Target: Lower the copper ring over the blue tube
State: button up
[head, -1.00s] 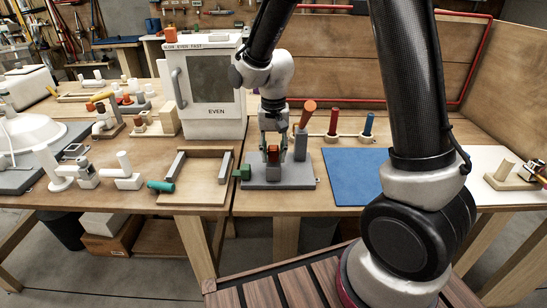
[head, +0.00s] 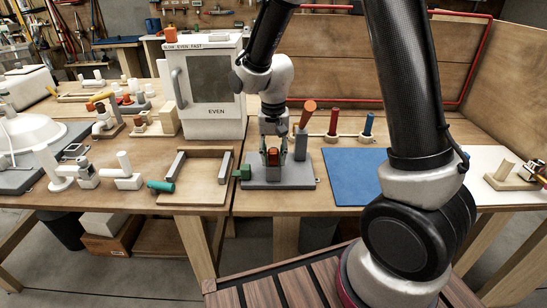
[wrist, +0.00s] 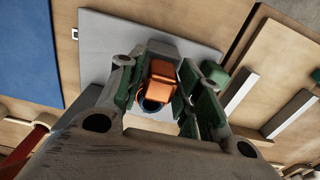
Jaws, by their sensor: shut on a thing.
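My gripper (head: 273,155) is shut on the copper-orange ring piece, above the grey base plate (head: 298,176). The copper ring (head: 274,158) shows as a small orange patch between my fingers. In the wrist view, my gripper (wrist: 163,98) has a green-lined finger on each side of the copper ring's blocky orange part (wrist: 164,76).
An orange-topped grey post (head: 304,130) stands close to the right of my gripper. A green block (head: 243,172) is at the plate's left end. A blue mat (head: 353,176) and a holder with red and blue cylinders (head: 350,136) lie to the right.

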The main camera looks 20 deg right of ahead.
aim_at(274, 150)
jog(key=shift+f, duration=0.1)
jog(key=o, duration=1.3)
jog(key=shift+c, duration=0.2)
notch_tip(274, 150, up, 12)
